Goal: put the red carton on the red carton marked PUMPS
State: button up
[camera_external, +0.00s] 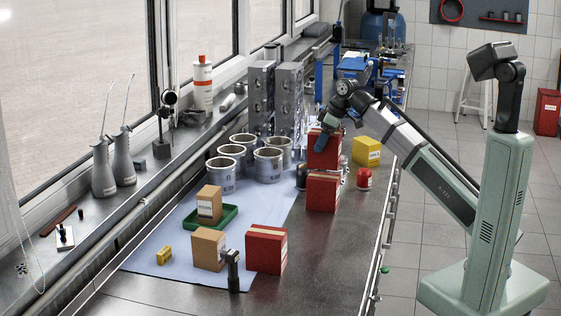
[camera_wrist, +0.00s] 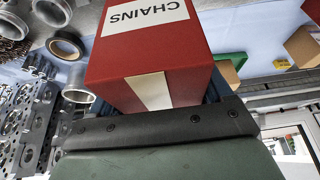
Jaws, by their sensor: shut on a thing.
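My gripper (camera_external: 322,140) is shut on a red carton (camera_external: 326,155); in the wrist view the carton (camera_wrist: 148,70) fills the space at the jaws and its white label reads CHAINS. In the external view a second red carton (camera_external: 322,192) with a pale label stands on the bench just below and in front of the held one in the picture. The height gap between them is hard to tell. A third red carton (camera_external: 266,250) stands nearer, at the mat's right edge. The labels on these two are too small to read, so I cannot tell which is marked PUMPS.
A yellow carton (camera_external: 366,151) and a red can (camera_external: 364,178) stand close to the right of the held carton. Metal cylinders (camera_external: 268,163) and tall engine blocks (camera_external: 261,100) are to the left. Tan cartons (camera_external: 208,250) and a green tray (camera_external: 226,216) are nearer. Bare bench lies at the front.

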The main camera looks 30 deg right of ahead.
aim_at(337, 133)
jog(key=shift+f, duration=1.8)
jog(key=shift+f, duration=0.15)
jog(key=o, duration=1.2)
jog(key=v, duration=1.2)
